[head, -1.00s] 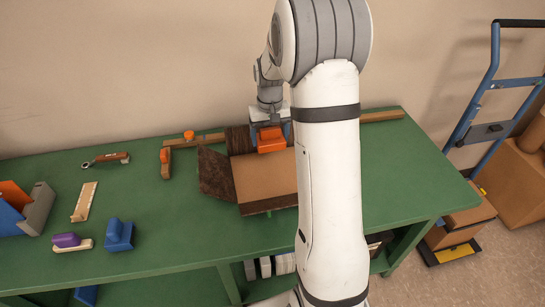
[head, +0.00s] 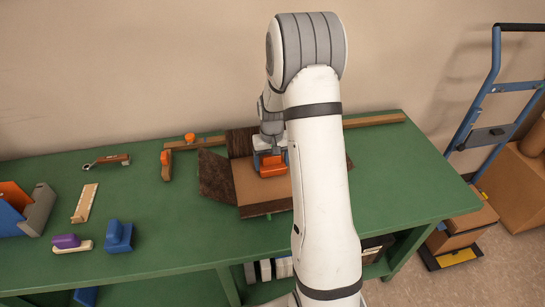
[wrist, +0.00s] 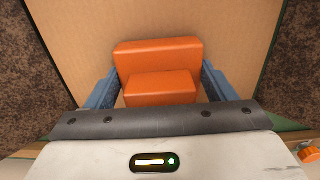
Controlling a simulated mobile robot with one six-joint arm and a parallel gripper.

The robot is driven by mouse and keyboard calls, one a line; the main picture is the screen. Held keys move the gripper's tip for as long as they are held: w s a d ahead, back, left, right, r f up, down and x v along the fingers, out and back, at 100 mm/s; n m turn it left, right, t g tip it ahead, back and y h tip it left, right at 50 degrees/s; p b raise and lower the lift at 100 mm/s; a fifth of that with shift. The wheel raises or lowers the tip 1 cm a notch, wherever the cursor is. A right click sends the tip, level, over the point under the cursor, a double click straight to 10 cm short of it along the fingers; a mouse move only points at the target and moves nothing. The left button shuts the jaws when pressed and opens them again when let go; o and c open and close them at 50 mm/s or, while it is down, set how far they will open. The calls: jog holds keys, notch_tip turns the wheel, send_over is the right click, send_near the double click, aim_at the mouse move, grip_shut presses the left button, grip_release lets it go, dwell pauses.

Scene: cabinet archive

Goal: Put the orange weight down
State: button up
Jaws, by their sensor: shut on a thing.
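The orange weight (head: 273,164) is a stepped orange block, held between the blue fingers of my gripper (head: 270,160). In the wrist view the weight (wrist: 158,70) sits between both fingers, with brown board surface behind it. My gripper is shut on it. The weight is over the cardboard-coloured panel (head: 262,192) of a flat piece with dark brown flaps on the green table. Whether the weight touches the panel I cannot tell. My arm hides the right part of the panel.
The green table (head: 400,190) holds a blue block (head: 118,236), a purple-topped tool (head: 68,242), a wooden strip (head: 85,203) and a grey-blue holder (head: 38,209) at left. A wooden fence with orange knobs (head: 190,138) runs behind. The table is clear at right.

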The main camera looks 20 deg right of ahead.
jog(key=o, duration=1.9)
jog(key=shift+f, duration=0.1)
jog(key=shift+c, duration=0.2)
notch_tip(320, 180, up, 11)
jog(key=shift+r, duration=0.15)
jog(key=shift+s+a+r, duration=0.1)
jog(key=shift+s+r, duration=0.05)
jog(key=shift+r, duration=0.55)
jog(key=s+a+r, duration=0.2)
jog(key=s+a, duration=0.1)
jog(key=s, duration=0.5)
jog(key=s+a+r+n+t, duration=0.1)
jog(key=s+a+r, duration=0.2)
jog(key=s, duration=0.5)
jog(key=s+a+r+n+t, duration=0.1)
jog(key=s+a+r, duration=0.1)
jog(key=s+a, duration=0.3)
jog(key=s, duration=0.3)
jog(key=shift+s+r, duration=0.35)
jog(key=shift+s, duration=0.05)
